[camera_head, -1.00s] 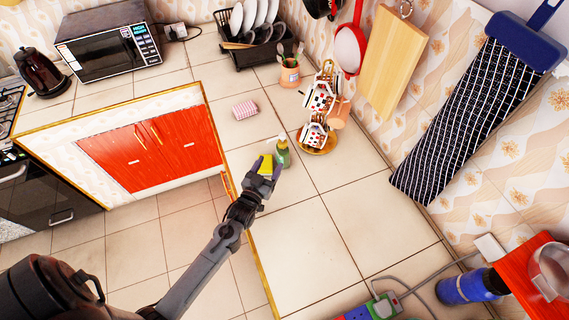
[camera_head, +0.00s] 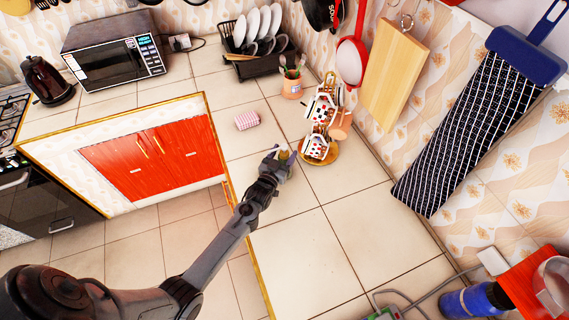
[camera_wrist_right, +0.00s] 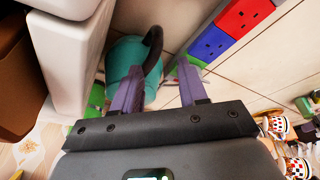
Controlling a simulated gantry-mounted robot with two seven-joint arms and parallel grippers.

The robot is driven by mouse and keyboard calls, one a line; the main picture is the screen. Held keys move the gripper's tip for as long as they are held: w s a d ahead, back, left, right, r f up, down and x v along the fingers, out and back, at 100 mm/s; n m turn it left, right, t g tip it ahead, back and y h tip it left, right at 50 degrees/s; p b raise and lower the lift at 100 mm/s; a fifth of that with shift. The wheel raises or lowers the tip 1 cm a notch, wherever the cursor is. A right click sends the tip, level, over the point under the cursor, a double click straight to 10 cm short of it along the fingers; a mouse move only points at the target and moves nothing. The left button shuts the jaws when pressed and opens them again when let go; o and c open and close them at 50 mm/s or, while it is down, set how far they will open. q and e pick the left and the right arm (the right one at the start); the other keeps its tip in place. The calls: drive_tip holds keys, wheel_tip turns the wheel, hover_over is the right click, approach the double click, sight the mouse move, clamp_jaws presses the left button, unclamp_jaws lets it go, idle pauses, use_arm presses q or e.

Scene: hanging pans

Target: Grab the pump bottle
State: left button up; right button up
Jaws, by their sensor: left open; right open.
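The pump bottle (camera_head: 284,149) stands on the tiled counter in the head view. Only a small pale and yellowish bit of its top shows, as my left gripper hides the rest. My left gripper (camera_head: 282,157) is open, with its fingers at the bottle; I cannot tell whether they touch it. In the right wrist view, my right gripper (camera_wrist_right: 158,88) is open with nothing between its fingertips. It is over another part of the counter, beside a teal container with a dark handle (camera_wrist_right: 133,60).
A mug rack (camera_head: 318,146) stands just right of the bottle. A pink sponge (camera_head: 247,120) lies to its left. A utensil pot (camera_head: 291,87) and dish rack (camera_head: 258,65) stand behind. A power strip (camera_wrist_right: 215,45) lies near my right gripper.

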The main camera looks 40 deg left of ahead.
use_arm(q)
drive_tip(key=shift+w+a+f, duration=0.1)
drive_tip(key=shift+w+a, duration=0.05)
drive_tip(key=shift+w, duration=0.3)
drive_tip(key=shift+c, duration=0.5)
clamp_jaws()
